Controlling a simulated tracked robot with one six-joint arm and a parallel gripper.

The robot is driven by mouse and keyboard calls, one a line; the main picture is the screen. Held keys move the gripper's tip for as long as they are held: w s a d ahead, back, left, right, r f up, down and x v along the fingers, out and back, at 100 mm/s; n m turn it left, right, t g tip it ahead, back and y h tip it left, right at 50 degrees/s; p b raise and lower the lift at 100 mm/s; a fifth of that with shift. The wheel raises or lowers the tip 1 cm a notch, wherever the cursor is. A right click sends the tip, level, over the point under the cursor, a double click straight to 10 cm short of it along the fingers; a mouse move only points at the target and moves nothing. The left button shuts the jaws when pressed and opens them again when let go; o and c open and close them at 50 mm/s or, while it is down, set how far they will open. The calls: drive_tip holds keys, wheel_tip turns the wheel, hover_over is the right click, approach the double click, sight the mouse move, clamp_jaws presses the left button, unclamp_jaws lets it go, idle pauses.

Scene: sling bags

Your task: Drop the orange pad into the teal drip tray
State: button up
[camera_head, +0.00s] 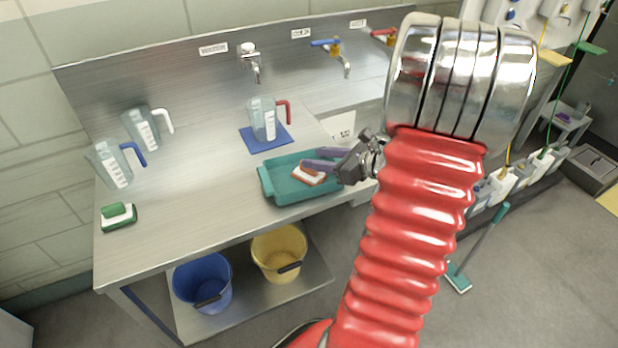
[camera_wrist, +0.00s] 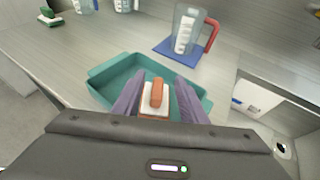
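The orange pad (camera_head: 309,176) has a white layer and an orange grip on top. It is within the teal drip tray (camera_head: 268,187), seemingly on its floor. In the wrist view the pad (camera_wrist: 156,98) shows between the fingers, inside the walls of the tray (camera_wrist: 104,72). My gripper (camera_head: 308,160) is over the tray with its purple fingers spread. In the wrist view the gripper (camera_wrist: 157,80) has a finger on each side of the pad, apart from its grip. The pad's near underside is hidden.
A red-handled jug (camera_head: 262,120) stands on a blue mat (camera_head: 252,144) behind the tray. Two more jugs (camera_head: 143,128) (camera_head: 110,163) and a green pad (camera_head: 118,217) are at the left. Buckets (camera_head: 203,283) (camera_head: 279,252) sit below. The counter's left middle is clear.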

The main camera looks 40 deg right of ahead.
drive_tip(key=v, duration=1)
drive_tip(key=shift+a, duration=0.1)
idle(0.6)
drive_tip(key=w+a+r+n+g+y, duration=0.1)
drive_tip(key=a+n+g+y, duration=0.15)
drive_tip(key=a+n, duration=0.65)
drive_tip(key=w+a+n+g+y, duration=0.15)
drive_tip(key=a+n+g, duration=0.3)
drive_tip(key=a, duration=0.75)
drive_tip(key=s+a+r+n+h, duration=0.3)
drive_tip(key=a+n, duration=0.3)
drive_tip(key=n, duration=0.4)
drive_tip(key=s+a+r+n+h, duration=0.3)
drive_tip(key=a+n, duration=0.4)
drive_tip(key=n, duration=0.3)
drive_tip(key=shift+s+g, duration=0.2)
drive_tip(key=shift+g, duration=0.1)
drive_tip(key=shift+n, duration=0.25)
